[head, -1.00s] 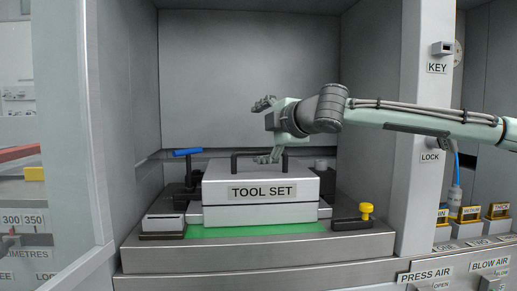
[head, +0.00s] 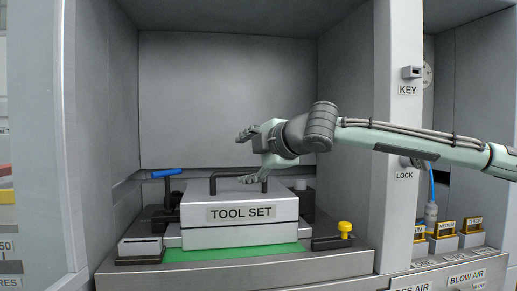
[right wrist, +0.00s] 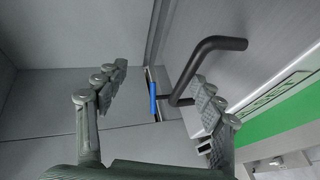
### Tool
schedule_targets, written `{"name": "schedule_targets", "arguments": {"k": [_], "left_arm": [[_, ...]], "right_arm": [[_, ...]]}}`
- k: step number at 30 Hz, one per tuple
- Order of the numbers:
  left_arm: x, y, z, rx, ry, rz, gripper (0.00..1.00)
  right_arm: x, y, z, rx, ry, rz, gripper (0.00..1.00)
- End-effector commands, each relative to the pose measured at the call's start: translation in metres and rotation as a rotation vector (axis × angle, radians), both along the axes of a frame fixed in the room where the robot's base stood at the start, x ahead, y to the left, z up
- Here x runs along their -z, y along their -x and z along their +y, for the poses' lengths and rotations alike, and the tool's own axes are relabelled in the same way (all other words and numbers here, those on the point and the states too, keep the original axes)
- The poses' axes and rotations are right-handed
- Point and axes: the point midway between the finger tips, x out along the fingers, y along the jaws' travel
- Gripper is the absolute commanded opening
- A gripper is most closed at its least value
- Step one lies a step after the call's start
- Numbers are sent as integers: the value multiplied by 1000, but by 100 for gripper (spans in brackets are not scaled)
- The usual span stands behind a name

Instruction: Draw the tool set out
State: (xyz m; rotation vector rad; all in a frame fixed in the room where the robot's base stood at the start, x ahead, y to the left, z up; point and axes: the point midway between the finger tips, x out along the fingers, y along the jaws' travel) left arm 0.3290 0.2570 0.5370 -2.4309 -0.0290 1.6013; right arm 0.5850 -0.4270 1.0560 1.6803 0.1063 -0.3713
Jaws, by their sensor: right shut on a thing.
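The tool set (head: 240,233) is a pale grey stepped block with a "TOOL SET" label and a black bar handle (head: 212,184) on top. It sits on the press bed over a green strip (head: 235,253). My right gripper (head: 244,156) comes in from the right at the handle and is shut on it. In the right wrist view, its fingers (right wrist: 160,110) look far apart. The black handle (right wrist: 190,75) passes close by the right finger there. The exact contact is hidden. My left gripper is not in view.
A blue lever (head: 167,172) stands behind left. A yellow knob (head: 345,227) sits on a black clamp at the bed's right. A grey pillar (head: 397,190) with KEY and LOCK labels bounds the bay on the right.

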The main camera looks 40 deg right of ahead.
Motion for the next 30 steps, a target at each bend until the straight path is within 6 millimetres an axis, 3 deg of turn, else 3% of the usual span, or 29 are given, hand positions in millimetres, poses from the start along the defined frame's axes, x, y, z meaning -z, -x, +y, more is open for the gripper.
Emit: {"name": "schedule_targets", "arguments": {"k": [1, 2, 4, 21, 30], "left_arm": [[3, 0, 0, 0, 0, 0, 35], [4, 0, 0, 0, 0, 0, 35], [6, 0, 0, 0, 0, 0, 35], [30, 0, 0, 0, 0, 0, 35], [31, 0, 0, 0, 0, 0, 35]], "right_arm": [[-30, 6, -1, 1, 23, -61, 45], [-31, 8, -1, 1, 23, -61, 45], [-31, 13, 0, 2, 21, -60, 32], [-28, 51, 8, -1, 15, -43, 32], [-29, 57, 9, -1, 13, -39, 32]]}}
